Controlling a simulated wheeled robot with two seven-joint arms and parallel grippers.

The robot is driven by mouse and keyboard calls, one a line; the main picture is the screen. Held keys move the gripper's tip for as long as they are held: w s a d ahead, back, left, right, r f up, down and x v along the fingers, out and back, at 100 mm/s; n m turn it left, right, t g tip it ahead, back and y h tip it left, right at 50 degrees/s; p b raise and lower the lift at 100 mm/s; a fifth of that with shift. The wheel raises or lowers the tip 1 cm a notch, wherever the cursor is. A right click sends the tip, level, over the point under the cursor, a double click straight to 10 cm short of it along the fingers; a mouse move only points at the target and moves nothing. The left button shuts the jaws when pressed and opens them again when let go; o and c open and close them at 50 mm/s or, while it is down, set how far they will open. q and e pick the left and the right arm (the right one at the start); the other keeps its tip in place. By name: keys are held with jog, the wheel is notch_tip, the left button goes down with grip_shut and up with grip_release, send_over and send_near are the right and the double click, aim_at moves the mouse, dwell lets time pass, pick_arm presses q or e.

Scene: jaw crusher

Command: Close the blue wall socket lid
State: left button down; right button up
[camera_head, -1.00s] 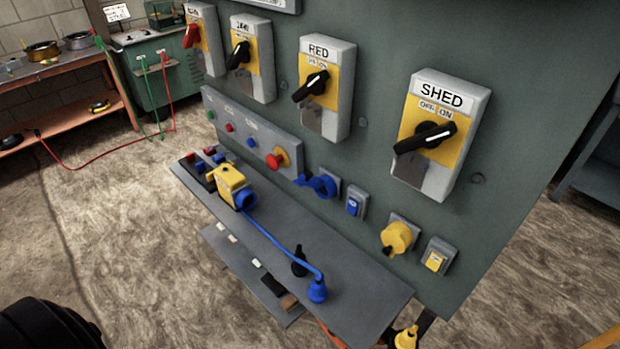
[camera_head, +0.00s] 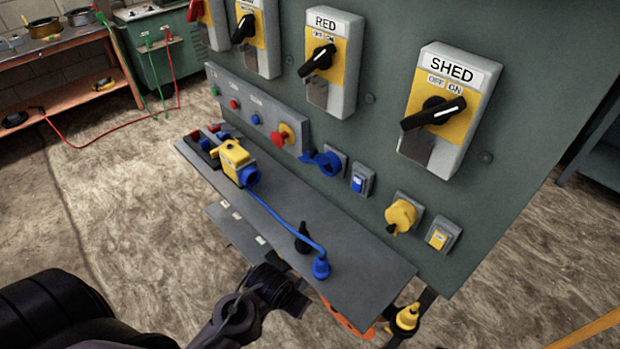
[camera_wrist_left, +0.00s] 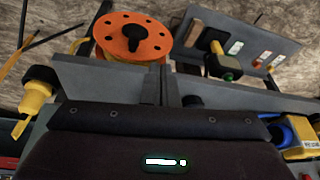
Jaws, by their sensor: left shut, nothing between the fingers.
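The blue wall socket (camera_head: 330,164) is on the grey-green panel, to the left of the small blue switch (camera_head: 359,180). Its blue lid (camera_head: 307,157) stands open, swung out to the left. My left arm comes in from the bottom left, and my left gripper (camera_head: 285,288) is low beside the front edge of the shelf, well below and apart from the lid. Its dark body fills the bottom of the left wrist view (camera_wrist_left: 160,125). The gripper is shut and empty; its fingertips are not clearly seen. The right gripper is not in view.
A narrow grey shelf (camera_head: 350,256) juts out below the socket. On it are a yellow box (camera_head: 234,158) with a blue connector and cable, a blue plug (camera_head: 321,268) and a black upright piece (camera_head: 303,240). A yellow socket (camera_head: 401,215) is further right. An orange reel (camera_wrist_left: 132,36) lies below.

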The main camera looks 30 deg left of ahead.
pick_arm(q)
jog(key=w+a+r+t, duration=0.2)
jog(key=w+a+r, duration=0.15)
jog(key=r, duration=0.45)
notch_tip(320, 180, up, 18)
jog(key=f+m+t+h+p, duration=0.1)
jog(key=m+t+h+p, duration=0.15)
jog(key=t+h, duration=0.55)
send_over(310, 159)
jog(key=w, duration=0.2)
jog(key=shift+d+r+n+t+y, duration=0.1)
jog(key=shift+r+n+t+y, duration=0.05)
jog(key=shift+t+y, duration=0.4)
jog(key=shift+d+r+n+t+y, duration=0.1)
jog(key=shift+t+y, duration=0.35)
jog(key=shift+y, duration=0.2)
jog(key=f, duration=0.1)
jog(key=f+p, duration=0.1)
jog(key=s+f, duration=0.1)
jog(key=shift+s+a+p, duration=0.1)
jog(key=shift+a+p, duration=0.15)
jog(key=shift+p, duration=0.05)
jog(key=shift+s+a+f, duration=0.1)
jog(key=shift+s+f, duration=0.15)
jog(key=shift+f, duration=0.25)
